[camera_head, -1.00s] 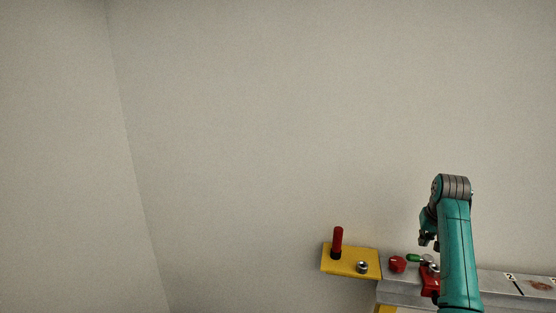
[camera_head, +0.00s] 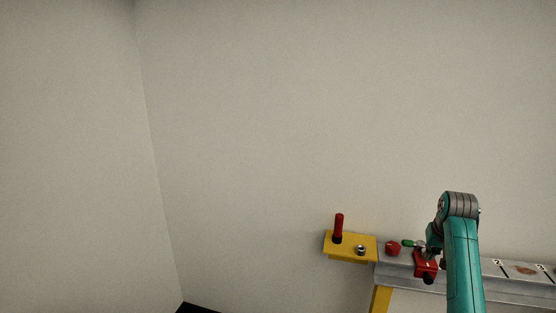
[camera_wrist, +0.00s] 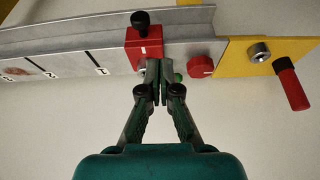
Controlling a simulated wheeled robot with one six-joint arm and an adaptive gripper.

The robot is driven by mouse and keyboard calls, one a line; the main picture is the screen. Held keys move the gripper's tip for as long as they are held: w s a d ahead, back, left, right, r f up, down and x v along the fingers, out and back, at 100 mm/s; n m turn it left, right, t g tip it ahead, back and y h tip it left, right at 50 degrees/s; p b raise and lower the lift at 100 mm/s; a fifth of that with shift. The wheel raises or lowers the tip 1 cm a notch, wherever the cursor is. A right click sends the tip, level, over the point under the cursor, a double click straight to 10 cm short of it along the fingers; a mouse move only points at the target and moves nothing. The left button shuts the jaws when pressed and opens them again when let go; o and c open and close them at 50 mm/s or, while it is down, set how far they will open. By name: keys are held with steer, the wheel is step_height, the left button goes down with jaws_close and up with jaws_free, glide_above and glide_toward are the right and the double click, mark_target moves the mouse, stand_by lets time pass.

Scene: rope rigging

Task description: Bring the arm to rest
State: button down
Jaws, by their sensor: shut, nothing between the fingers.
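My teal arm (camera_head: 462,262) rises at the lower right of the head view and bends at a grey joint. My gripper (camera_wrist: 160,78) is shut and empty in the wrist view. Its fingertips overlap the lower edge of a red block with a black knob (camera_wrist: 144,47) in the picture; I cannot tell whether they touch it. In the head view my gripper is mostly hidden beside the arm, near the same red block (camera_head: 424,262).
A grey beam (camera_wrist: 60,45) carries black marks, a red knob (camera_wrist: 200,66) and a green-ended part (camera_head: 408,243). A yellow plate (camera_head: 341,255) at its end holds a red handle (camera_head: 339,225) and a metal ring (camera_head: 361,250). Bare wall fills the left.

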steer(key=s+a+f+t, duration=0.1)
steer(key=s+a+f, duration=0.2)
steer(key=f, duration=0.4)
steer(key=s+a+f+t, duration=0.1)
steer(key=s+a+f, duration=0.15)
steer(key=f, duration=0.55)
steer(key=s+a+f, duration=0.3)
steer(key=f, duration=0.4)
steer(key=s+a+f+n+t, duration=0.15)
steer(key=s+a+f, duration=0.35)
steer(key=s, duration=0.5)
steer(key=s+a+f+t, duration=0.2)
steer(key=s+a+f, duration=0.35)
steer(key=s, duration=0.35)
steer(key=s+a+r+n+t, duration=0.1)
steer(key=s+a+r, duration=0.2)
steer(key=s, duration=0.8)
steer(key=s+a+r+t, duration=0.2)
steer(key=s+a, duration=0.1)
steer(key=s, duration=0.8)
steer(key=s+a+r+n+t+y, duration=0.1)
steer(key=s+a+r+t, duration=0.1)
steer(key=s+r, duration=1.2)
step_height(320, 180, up, 4)
steer(key=shift+f, duration=0.2)
